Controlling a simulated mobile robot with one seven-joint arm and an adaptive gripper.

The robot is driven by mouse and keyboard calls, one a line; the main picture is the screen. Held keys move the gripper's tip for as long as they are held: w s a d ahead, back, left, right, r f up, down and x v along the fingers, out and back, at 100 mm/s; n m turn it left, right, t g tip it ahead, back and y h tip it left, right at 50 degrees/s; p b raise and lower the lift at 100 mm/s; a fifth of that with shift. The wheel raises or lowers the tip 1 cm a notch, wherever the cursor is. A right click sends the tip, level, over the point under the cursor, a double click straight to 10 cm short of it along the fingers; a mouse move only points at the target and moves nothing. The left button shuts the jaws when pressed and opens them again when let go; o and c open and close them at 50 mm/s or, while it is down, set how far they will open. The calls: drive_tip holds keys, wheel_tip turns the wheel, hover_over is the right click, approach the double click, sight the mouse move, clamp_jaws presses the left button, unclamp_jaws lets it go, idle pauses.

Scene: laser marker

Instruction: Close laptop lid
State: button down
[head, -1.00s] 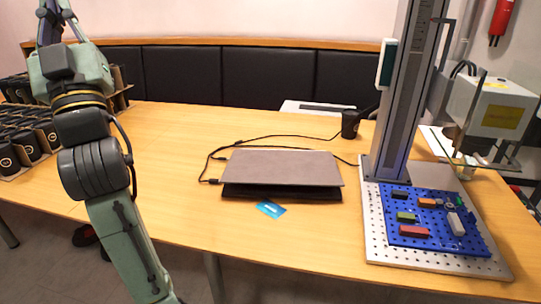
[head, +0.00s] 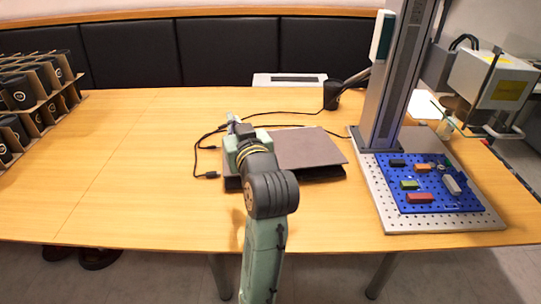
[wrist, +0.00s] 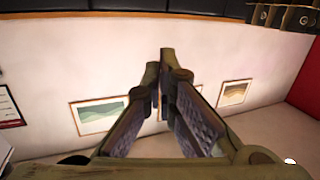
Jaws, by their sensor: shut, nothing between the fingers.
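The laptop (head: 308,148) lies on the wooden table with its grey lid tilted low over the dark base. A thin dark band of the base (head: 322,174) shows under the lid's front edge. Whether the lid touches the base cannot be told. My arm covers the left part of the laptop. My gripper (head: 233,122) is at the laptop's back left; contact with the lid cannot be told. In the wrist view my gripper (wrist: 163,58) has its fingers together, with nothing between them. The laptop does not show there.
A laser marker column (head: 397,85) stands on a perforated base at right, with a blue board (head: 425,195). Black cables (head: 208,150) run left of the laptop to a black cup (head: 331,95). Cartons of black cups (head: 40,95) stand at left. The table's left middle is clear.

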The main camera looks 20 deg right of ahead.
drive_tip(key=s+d+f+m+g+h, duration=0.1)
drive_tip(key=s+d+f+g, duration=0.1)
drive_tip(key=s+d+f, duration=0.3)
drive_tip(key=s+d+f+m+g+h, duration=0.1)
drive_tip(key=d+f+m+g+h, duration=0.15)
drive_tip(key=d, duration=0.45)
drive_tip(key=p, duration=0.3)
hover_over(285, 169)
drive_tip(key=s, duration=0.1)
wheel_tip(285, 169, down, 4)
drive_tip(key=shift+n+t+y, duration=0.35)
drive_tip(key=shift+n+y, duration=0.1)
drive_tip(key=f, duration=0.4)
drive_tip(key=shift+s+a+f, duration=0.15)
drive_tip(key=shift+a+f, duration=0.05)
drive_tip(key=shift+f, duration=0.1)
drive_tip(key=shift+f, duration=0.1)
drive_tip(key=f+b, duration=0.1)
drive_tip(key=b, duration=0.1)
drive_tip(key=f+t+b, duration=0.1)
drive_tip(key=b, duration=0.2)
drive_tip(key=shift+s+f+t, duration=0.2)
drive_tip(key=shift+f+t, duration=0.05)
drive_tip(key=shift+t, duration=0.05)
drive_tip(key=shift+s+b, duration=0.1)
drive_tip(key=shift+b, duration=0.55)
drive_tip(key=shift+t, duration=0.3)
drive_tip(key=shift+r, duration=0.3)
